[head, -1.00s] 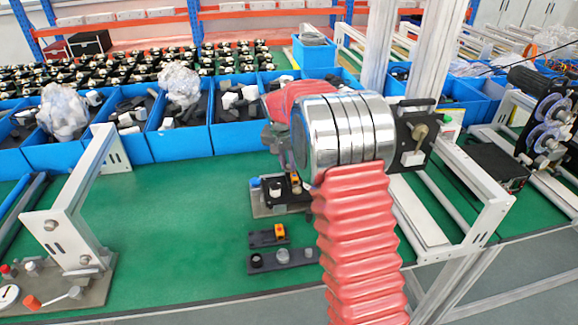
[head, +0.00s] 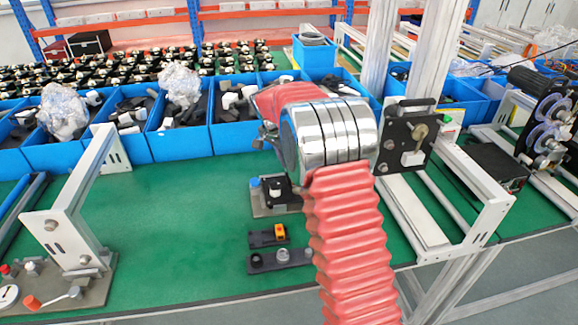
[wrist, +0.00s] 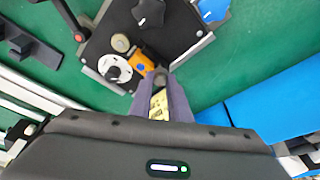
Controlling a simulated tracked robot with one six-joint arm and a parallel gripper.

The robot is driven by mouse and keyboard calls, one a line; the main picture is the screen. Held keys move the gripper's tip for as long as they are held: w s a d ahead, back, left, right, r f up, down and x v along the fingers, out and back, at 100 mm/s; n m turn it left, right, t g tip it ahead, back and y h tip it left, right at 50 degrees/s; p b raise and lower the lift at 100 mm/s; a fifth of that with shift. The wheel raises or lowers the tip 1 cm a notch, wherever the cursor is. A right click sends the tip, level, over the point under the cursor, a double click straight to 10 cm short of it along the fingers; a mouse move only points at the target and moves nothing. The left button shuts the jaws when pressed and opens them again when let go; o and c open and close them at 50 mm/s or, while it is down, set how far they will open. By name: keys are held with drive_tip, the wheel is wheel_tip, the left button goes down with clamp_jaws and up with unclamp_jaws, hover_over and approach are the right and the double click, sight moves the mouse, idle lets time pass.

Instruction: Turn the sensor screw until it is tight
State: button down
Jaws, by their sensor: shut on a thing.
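In the wrist view, my gripper (wrist: 163,95) has its two fingers close together around a small yellowish piece (wrist: 157,103); I cannot tell whether this is the sensor screw. The fingertips are close to an orange sensor block (wrist: 141,64) on a dark fixture plate (wrist: 98,42). In the head view, my gripper (head: 265,138) shows left of my silver wrist, above the fixture with a white part (head: 275,189). The wrist hides the fixture's right side. Contact at the fingertips is unclear.
A black block with an orange piece (head: 280,231) and a longer block (head: 280,260) lie in front of the fixture. Blue bins (head: 181,142) line the back. A white bracket (head: 72,205) stands at left. The green mat (head: 170,225) between is clear.

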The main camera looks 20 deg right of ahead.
drive_tip(key=m, duration=0.2)
drive_tip(key=m+g, duration=0.1)
drive_tip(key=m, duration=0.1)
drive_tip(key=shift+w+f+m, duration=0.1)
drive_tip(key=shift+w+m, duration=0.05)
drive_tip(key=shift+m, duration=0.15)
drive_tip(key=m, duration=0.2)
drive_tip(key=m+g, duration=0.1)
drive_tip(key=m, duration=0.1)
drive_tip(key=shift+w+g, duration=0.15)
drive_tip(key=shift+g, duration=0.15)
drive_tip(key=c, duration=1.8)
unclamp_jaws()
drive_tip(key=shift+r, duration=2.55)
